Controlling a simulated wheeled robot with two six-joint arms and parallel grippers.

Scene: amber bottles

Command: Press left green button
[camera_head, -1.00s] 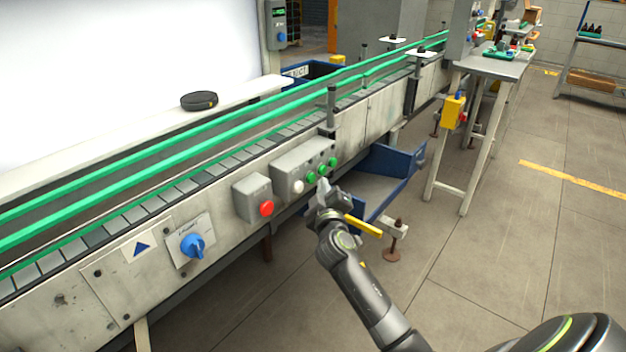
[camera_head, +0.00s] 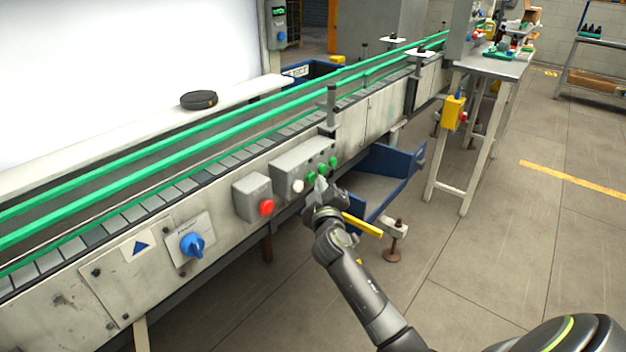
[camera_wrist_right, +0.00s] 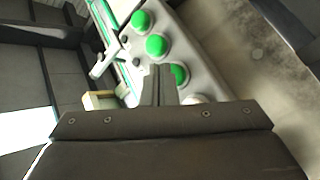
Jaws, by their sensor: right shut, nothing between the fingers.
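The left green button (camera_head: 311,177) is on a grey control box (camera_head: 290,164) on the conveyor's side, just right of a white button (camera_head: 298,186). Two more green buttons (camera_head: 322,169) sit further right in the row. My right gripper (camera_head: 320,184) is shut and empty, with its tip just below and right of the left green button. In the right wrist view the shut fingers (camera_wrist_right: 158,84) partly cover the left green button (camera_wrist_right: 180,75). I cannot tell whether the tip touches it. My left gripper is out of view.
A red button (camera_head: 266,207) on its own box and a blue rotary switch (camera_head: 192,245) are to the left. A blue bin (camera_head: 400,178) with a yellow handle is beside my right gripper, under the conveyor. The floor to the right is open.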

